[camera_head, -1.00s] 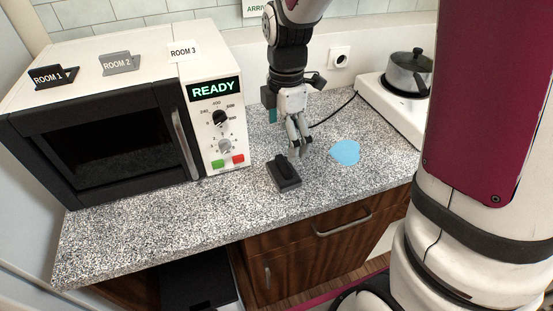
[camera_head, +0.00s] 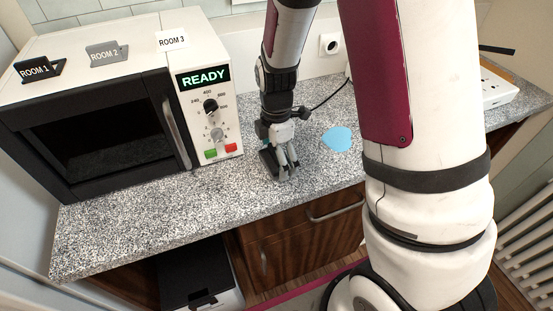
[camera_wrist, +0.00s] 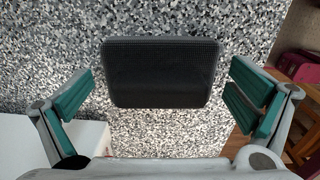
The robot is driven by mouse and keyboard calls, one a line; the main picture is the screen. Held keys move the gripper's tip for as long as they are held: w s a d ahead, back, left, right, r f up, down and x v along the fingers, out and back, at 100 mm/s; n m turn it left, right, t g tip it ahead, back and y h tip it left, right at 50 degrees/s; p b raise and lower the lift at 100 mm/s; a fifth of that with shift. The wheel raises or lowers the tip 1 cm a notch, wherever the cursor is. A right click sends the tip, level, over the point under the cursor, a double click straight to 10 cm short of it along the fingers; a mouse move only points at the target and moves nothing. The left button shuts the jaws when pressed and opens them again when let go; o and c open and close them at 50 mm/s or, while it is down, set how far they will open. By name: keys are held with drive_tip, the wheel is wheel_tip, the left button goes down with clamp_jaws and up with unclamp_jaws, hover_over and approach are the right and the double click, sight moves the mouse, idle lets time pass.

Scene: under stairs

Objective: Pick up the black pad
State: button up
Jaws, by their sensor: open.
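The black pad (camera_head: 267,161) lies on the speckled worktop, in front of the microwave's right side. In the wrist view the pad (camera_wrist: 162,72) is a dark, rounded block with a finely textured top face. My gripper (camera_head: 284,172) is low over the pad and partly hides it in the head view. In the wrist view my gripper (camera_wrist: 163,92) is open, with its teal-lined fingers wide apart on the left and right of the pad. Gaps of worktop show between each finger and the pad, so nothing is held.
A microwave (camera_head: 100,130) reading READY stands to the left, with room signs on top. A light blue flat piece (camera_head: 337,139) lies to the right of my gripper. A white appliance (camera_head: 497,88) is at far right. Bare worktop (camera_head: 130,232) lies in front of the microwave.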

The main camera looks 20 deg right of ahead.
drive_tip(key=c, duration=1.1)
drive_tip(key=shift+r, duration=0.5)
drive_tip(key=r, duration=0.1)
drive_tip(key=s+r, duration=0.1)
drive_tip(key=shift+r, duration=0.35)
drive_tip(key=shift+s+r+p, duration=0.25)
drive_tip(key=shift+s+p, duration=0.75)
drive_tip(key=shift+s, duration=1.5)
drive_tip(key=shift+s+r+p, duration=0.2)
drive_tip(key=shift+s+p, duration=0.8)
drive_tip(key=shift+s, duration=1.55)
drive_tip(key=shift+s+r+p, duration=0.25)
drive_tip(key=shift+s+p, duration=0.75)
drive_tip(key=shift+s, duration=1.5)
